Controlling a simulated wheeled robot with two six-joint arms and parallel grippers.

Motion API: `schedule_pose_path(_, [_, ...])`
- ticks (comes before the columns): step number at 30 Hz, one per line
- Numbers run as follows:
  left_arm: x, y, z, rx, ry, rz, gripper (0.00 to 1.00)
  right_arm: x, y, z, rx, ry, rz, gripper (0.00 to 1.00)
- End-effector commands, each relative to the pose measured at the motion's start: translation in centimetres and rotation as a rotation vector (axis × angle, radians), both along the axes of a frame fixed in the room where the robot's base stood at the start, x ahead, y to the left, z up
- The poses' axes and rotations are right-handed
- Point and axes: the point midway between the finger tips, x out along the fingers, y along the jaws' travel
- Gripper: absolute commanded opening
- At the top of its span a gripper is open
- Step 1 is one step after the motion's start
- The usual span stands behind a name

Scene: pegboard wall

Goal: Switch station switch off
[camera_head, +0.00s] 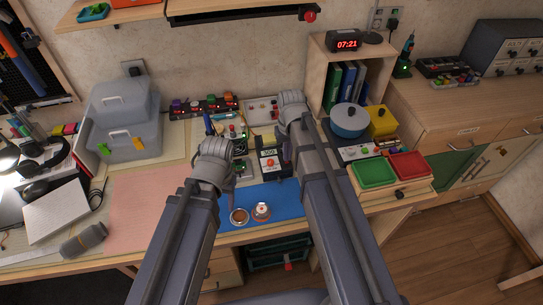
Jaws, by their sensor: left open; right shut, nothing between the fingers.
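A dark station with a lit display reading about 300 and a red knob (268,160) stands on the bench between my two arms. Its switch is too small to make out, so I cannot tell whether it is on or off; the lit display shows. My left gripper (228,180) is just left of the station, open, with its fingers mostly hidden behind its wrist. My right gripper (286,136) is above and right of the station, shut and empty, its fingertips hard to see. I cannot tell whether it touches the station.
A blue mat (285,205) with two small round tins lies in front of the station. Green (373,172) and red (409,165) trays sit to the right, beside a blue pot (349,121). Grey storage boxes (125,125) stand at the left. The pink mat (150,205) is clear.

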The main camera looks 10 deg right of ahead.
Motion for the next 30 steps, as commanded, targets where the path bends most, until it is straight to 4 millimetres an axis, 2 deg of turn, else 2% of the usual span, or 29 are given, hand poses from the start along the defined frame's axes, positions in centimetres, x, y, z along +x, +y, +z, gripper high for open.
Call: schedule_pose_path(30, [0.0,0.0,-1.3,0.000,0.000,0.000,0.56,0.0,0.0,-1.3,0.000,0.000,0.000,0.00])
